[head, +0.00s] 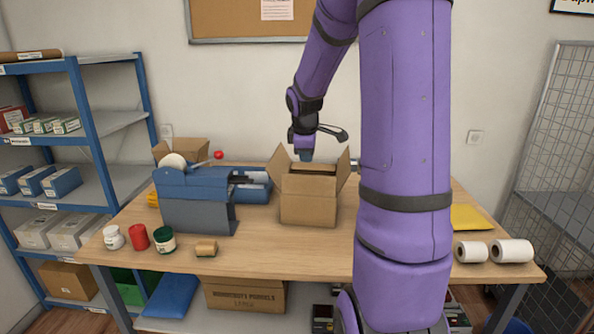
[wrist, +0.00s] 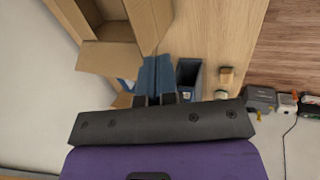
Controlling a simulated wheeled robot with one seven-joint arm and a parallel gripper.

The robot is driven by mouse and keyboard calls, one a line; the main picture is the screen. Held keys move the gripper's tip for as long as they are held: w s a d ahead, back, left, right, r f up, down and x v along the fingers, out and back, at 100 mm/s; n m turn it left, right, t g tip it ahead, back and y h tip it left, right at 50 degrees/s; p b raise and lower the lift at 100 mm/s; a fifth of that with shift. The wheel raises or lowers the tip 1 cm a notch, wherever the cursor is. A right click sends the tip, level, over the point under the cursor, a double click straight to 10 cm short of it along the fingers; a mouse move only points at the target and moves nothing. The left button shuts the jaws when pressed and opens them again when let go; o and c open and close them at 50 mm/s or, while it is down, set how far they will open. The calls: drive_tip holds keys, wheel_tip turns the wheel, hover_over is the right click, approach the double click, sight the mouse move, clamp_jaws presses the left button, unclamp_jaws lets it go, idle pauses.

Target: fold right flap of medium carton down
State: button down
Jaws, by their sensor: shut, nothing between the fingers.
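The medium carton (head: 308,209) is an open brown box standing upright on the table. Its right flap (head: 343,168) stands up, leaning outward. Its left flap (head: 278,168) also sticks up and outward. In the wrist view the blue fingers (wrist: 157,64) are together and empty. The carton (wrist: 151,18) is at the upper left there, with one flap (wrist: 109,58) nearest the fingers. The right flap cannot be made out in that view.
A blue tape dispenser (head: 197,208) stands left of the carton. White rolls (head: 511,251) and a yellow envelope (head: 470,217) are at right. The table in front of the carton is clear.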

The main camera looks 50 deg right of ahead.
drive_tip(key=shift+w+d+f, duration=0.75)
drive_tip(key=shift+d+f, duration=0.25)
drive_tip(key=shift+f, duration=0.6)
drive_tip(key=shift+w+d+f, duration=0.7)
drive_tip(key=shift+d+f, duration=0.25)
drive_tip(key=shift+f, duration=0.6)
drive_tip(key=shift+w+d+f, duration=0.75)
drive_tip(key=shift+d+f, duration=0.25)
drive_tip(key=shift+f, duration=0.6)
